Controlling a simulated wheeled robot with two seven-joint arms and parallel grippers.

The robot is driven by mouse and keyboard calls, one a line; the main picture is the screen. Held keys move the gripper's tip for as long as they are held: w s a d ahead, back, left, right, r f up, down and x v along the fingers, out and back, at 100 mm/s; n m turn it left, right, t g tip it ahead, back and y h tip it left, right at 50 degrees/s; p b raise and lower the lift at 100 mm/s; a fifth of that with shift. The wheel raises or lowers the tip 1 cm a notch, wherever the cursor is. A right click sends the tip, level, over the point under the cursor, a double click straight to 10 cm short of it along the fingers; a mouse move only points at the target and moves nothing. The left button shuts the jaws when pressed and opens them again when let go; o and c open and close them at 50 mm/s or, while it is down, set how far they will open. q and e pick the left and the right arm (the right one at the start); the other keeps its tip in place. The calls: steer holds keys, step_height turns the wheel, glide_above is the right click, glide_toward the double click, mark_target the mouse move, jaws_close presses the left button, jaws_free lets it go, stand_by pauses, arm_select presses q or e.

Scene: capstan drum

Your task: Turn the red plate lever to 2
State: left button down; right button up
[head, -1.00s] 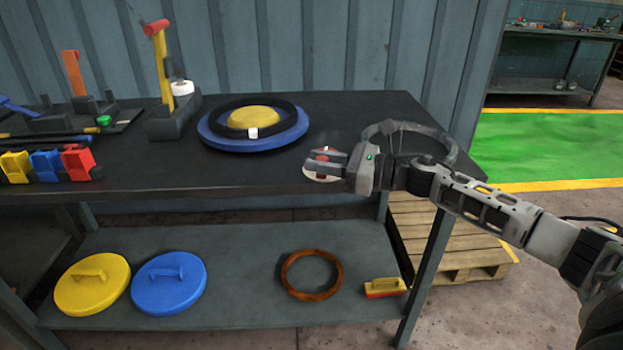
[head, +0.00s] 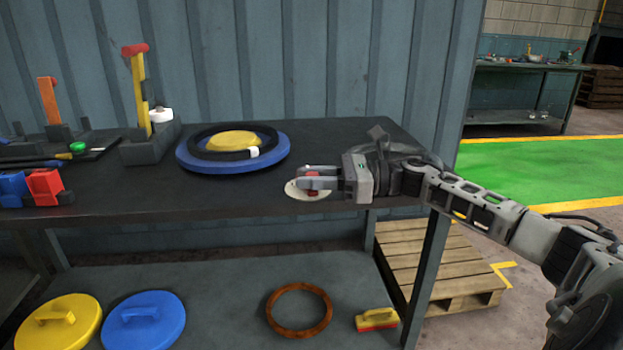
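A pale round plate (head: 296,192) lies at the front edge of the dark workbench, right of centre. A small red lever (head: 312,191) stands on it. My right gripper (head: 312,178) comes in from the right, with its fingertips over the plate and the red lever between or just under them. The fingers hide much of the lever, and I cannot tell whether they press on it. Numbers on the plate are too small to read. My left gripper is out of view.
A blue disc (head: 190,160) with a black ring and yellow centre lies left of my gripper. A yellow lever with a red top (head: 139,90) stands further left. Yellow (head: 50,335) and blue (head: 145,325) lids and a brown ring (head: 274,322) lie on the lower shelf.

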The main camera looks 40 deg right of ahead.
steer(key=o, duration=0.3)
steer(key=shift+a+r, duration=0.1)
steer(key=shift+s+d, duration=0.1)
steer(key=shift+d, duration=0.1)
steer(key=v, duration=1.5)
steer(key=shift+s+d, duration=0.15)
steer(key=shift+d, duration=0.1)
